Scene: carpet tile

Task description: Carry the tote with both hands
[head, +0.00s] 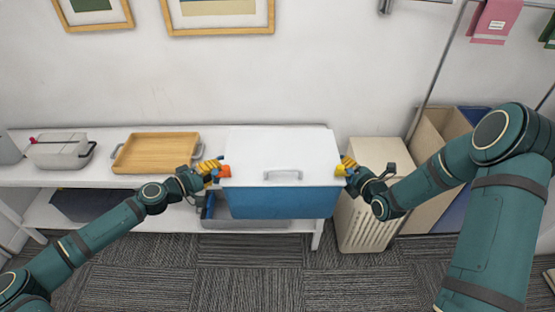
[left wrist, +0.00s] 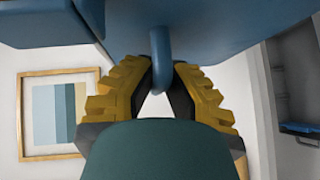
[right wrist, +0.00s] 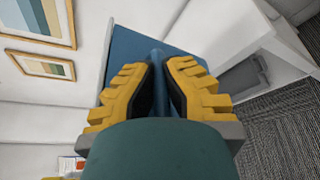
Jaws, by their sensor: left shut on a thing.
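The blue tote (head: 280,203) with a white lid (head: 270,145) is level in the middle of the head view, in front of the white bench; I cannot tell whether it touches the bench top. My left gripper (head: 218,170) is at its left side, shut on a blue handle (left wrist: 160,55) in the left wrist view, with the fingers (left wrist: 162,68) on either side of it. My right gripper (head: 347,168) is at the right side. In the right wrist view its fingers (right wrist: 158,68) close around the other blue handle. The tote's inside is hidden.
On the white bench (head: 105,178) stand a wooden tray (head: 155,152) and a grey lidded box (head: 60,150). A cream slatted hamper (head: 370,222) and a tan bin (head: 435,130) stand at right. A grey bin (head: 245,224) shows below. Carpet (head: 200,265) in front is clear.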

